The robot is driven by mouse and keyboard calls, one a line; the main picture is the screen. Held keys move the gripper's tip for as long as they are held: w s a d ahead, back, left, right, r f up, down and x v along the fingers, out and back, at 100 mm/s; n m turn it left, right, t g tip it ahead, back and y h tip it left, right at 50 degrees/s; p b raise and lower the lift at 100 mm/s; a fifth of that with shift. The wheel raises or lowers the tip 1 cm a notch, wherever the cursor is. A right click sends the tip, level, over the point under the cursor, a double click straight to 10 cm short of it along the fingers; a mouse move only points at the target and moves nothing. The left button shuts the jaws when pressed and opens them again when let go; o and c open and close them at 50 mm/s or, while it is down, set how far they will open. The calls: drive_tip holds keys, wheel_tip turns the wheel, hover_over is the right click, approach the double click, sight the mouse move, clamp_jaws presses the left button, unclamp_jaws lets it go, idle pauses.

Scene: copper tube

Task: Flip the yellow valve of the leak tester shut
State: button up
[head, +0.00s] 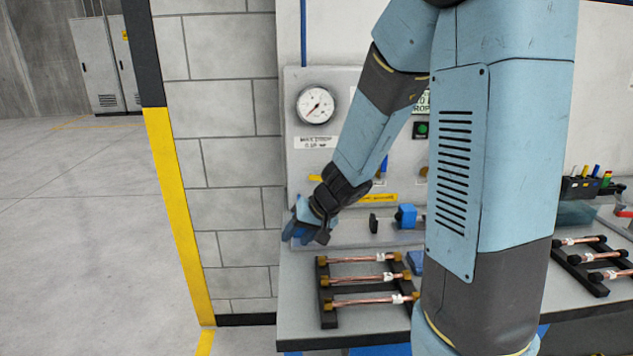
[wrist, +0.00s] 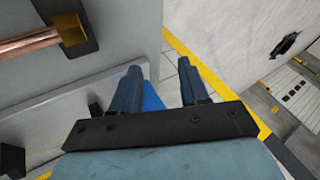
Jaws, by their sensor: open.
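The leak tester is a grey panel (head: 297,160) on the wall side of the bench, with a round gauge (head: 315,105). A small yellow piece (head: 315,178), likely the yellow valve's lever, shows just left of my forearm in the head view. The rest of it is hidden or too small to tell whether it is open or shut. My gripper (head: 293,234) is below it, low at the panel's left end. In the wrist view my gripper (wrist: 160,70) is open, with its two blue fingers apart. No yellow valve shows between them.
A black rack (head: 325,293) with copper tubes (head: 365,279) lies on the bench (head: 297,323) in front of the panel. A blue block (head: 406,216) stands right of my gripper. A block wall (head: 235,165) is at left, with open floor beyond.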

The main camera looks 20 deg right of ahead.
drive_tip(key=shift+w+d+r+n+t+h, duration=0.2)
drive_tip(key=shift+r+n+t+h, duration=0.1)
drive_tip(key=shift+n+h, duration=0.25)
drive_tip(key=w+r+n+t+h, duration=0.55)
drive_tip(key=r+t, duration=0.25)
drive_tip(key=r, duration=0.3)
drive_tip(key=n+t+h, duration=0.2)
drive_tip(key=n+h, duration=0.2)
drive_tip(key=h, duration=0.4)
approach(318, 179)
drive_tip(key=shift+g, duration=0.3)
drive_tip(key=x, duration=0.9)
drive_tip(key=shift+w+a+r, duration=0.1)
drive_tip(key=shift+r, duration=0.1)
drive_tip(key=shift+c, duration=0.3)
clamp_jaws()
